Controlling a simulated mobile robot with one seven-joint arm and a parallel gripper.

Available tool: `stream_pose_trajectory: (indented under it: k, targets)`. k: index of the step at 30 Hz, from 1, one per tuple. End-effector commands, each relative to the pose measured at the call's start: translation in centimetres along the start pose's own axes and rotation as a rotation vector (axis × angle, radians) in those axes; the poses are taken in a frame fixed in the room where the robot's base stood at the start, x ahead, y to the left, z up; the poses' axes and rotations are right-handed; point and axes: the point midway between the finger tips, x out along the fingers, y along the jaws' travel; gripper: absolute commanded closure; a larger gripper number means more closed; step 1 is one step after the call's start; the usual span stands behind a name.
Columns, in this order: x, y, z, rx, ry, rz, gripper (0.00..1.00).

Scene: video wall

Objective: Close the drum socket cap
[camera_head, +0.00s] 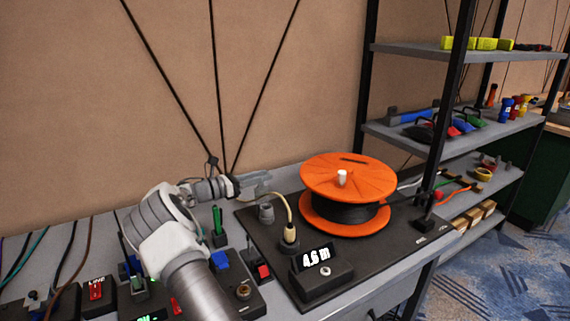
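The orange cable drum (350,177) with black cable wound on it and a white knob on top stands on a dark board (400,238). Left of it, a dark round socket (289,243) has a plug with a beige cable (284,206) standing upright in it. A small grey cylindrical piece (266,213) stands behind and left of that socket. I cannot clearly make out which piece is the socket cap, or whether it is open. My gripper (266,184) is just above and behind the grey piece, pointing right toward the drum. Its finger gap is too small to judge.
A black display box reading 4.6 m (322,272) sits in front of the socket. Left are control boxes with a green lever (217,225), a red switch (263,271) and a LIVE box (97,292). A shelf rack (456,130) stands right of the drum.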

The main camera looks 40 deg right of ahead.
Motion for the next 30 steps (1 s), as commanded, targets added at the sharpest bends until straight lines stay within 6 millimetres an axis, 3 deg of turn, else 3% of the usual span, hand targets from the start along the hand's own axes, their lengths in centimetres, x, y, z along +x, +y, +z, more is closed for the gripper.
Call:
stream_pose_trajectory:
  k: [2,21,30]
  targets:
    - [0.0,-0.3,2.5,0.004,0.0,0.0,0.66]
    - [6.5,-8.6,6.8,0.001,0.001,-0.001,0.66]
    - [7.5,-9.9,7.4,0.001,0.0,0.0,0.66]
